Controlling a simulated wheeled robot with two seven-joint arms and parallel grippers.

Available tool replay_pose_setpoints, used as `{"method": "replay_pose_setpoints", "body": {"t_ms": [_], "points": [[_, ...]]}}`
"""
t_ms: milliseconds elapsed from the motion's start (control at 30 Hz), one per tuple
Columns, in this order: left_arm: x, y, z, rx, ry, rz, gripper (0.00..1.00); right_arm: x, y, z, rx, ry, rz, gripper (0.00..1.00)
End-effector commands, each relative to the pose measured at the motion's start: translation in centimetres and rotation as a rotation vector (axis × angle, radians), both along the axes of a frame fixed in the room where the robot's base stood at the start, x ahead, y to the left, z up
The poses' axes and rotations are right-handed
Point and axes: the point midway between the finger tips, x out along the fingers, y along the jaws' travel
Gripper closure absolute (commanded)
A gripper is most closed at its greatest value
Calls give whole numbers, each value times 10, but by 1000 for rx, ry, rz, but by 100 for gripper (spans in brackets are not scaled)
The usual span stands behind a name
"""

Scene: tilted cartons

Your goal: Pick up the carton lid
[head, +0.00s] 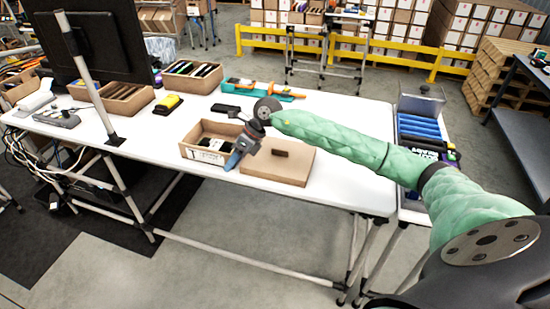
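An open brown carton (192,153) with a white label stands near the front edge of the white table (335,185). A flat brown carton lid (278,172) with a dark slot or handle lies just right of it, on the table. My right gripper (236,158) is over the right end of the open carton, close to the lid's left edge. Its grey-blue finger points down and left. I cannot tell whether the fingers are apart or touch anything. The carton's inside is partly hidden by the gripper. My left gripper is not in view.
Several things stand on the table: a black and yellow item (168,104), cartons of dark items (190,78), a teal tray with tools (262,90) and a dark flat item (226,109). A bin with blue items (420,128) is at the right. The table's right part is clear.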

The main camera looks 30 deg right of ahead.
Motion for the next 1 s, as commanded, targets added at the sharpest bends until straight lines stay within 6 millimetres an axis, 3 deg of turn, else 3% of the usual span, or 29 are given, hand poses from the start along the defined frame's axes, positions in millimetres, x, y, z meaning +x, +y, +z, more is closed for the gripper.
{"method": "replay_pose_setpoints", "body": {"t_ms": [33,200,300,400,533,1000], "points": [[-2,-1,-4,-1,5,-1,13,6,-31,5,-113,-1,7,69],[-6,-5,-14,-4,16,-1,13,14,-122,23,-442,39,5,69],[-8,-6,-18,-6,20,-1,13,14,-161,36,-571,67,-9,69],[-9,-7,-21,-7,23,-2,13,13,-183,44,-647,86,-21,69],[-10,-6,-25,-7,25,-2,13,12,-193,46,-680,98,-26,69],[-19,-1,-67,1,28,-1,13,11,-192,19,-676,97,-25,69]]}}
